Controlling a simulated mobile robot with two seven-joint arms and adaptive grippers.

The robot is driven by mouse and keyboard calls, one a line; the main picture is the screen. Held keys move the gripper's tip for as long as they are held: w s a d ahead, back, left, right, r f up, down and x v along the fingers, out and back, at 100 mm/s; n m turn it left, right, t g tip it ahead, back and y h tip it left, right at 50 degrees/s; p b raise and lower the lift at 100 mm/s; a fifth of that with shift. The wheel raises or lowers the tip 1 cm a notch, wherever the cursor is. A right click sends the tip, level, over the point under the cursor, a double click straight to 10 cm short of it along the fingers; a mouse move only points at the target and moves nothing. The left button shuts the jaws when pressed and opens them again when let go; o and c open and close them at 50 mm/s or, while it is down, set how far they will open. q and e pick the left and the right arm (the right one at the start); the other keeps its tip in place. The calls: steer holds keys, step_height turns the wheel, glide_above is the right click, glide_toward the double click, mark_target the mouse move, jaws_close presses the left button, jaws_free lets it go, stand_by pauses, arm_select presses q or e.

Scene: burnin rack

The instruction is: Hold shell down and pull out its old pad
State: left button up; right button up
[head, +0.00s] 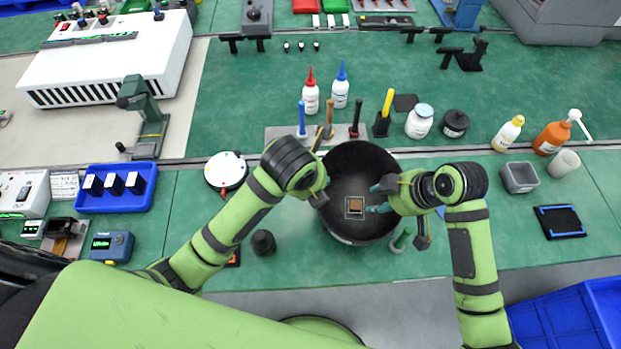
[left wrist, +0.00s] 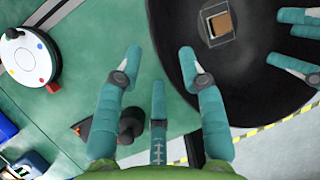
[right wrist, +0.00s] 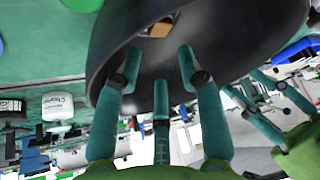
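The shell (head: 347,214) is a small pale square frame with a brown pad (head: 356,205) inside it, lying in a black bowl (head: 345,160). The shell also shows in the left wrist view (left wrist: 206,38), and the pad partly shows in the right wrist view (right wrist: 160,28). My right gripper (head: 373,199) has its teal fingers spread over the bowl, just right of the shell, and it is empty. My left gripper (left wrist: 160,58) is open and empty at the bowl's left rim, short of the shell; its wrist mostly hides it in the head view.
A white round dish (head: 226,170) and a black knob-like piece (head: 263,242) stand left of the bowl. A tool stand with several upright tools and bottles is behind it. A white jar (head: 419,122) stands behind right.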

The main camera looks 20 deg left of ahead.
arm_select(q)
steer(key=shift+x, duration=2.8)
jaws_close()
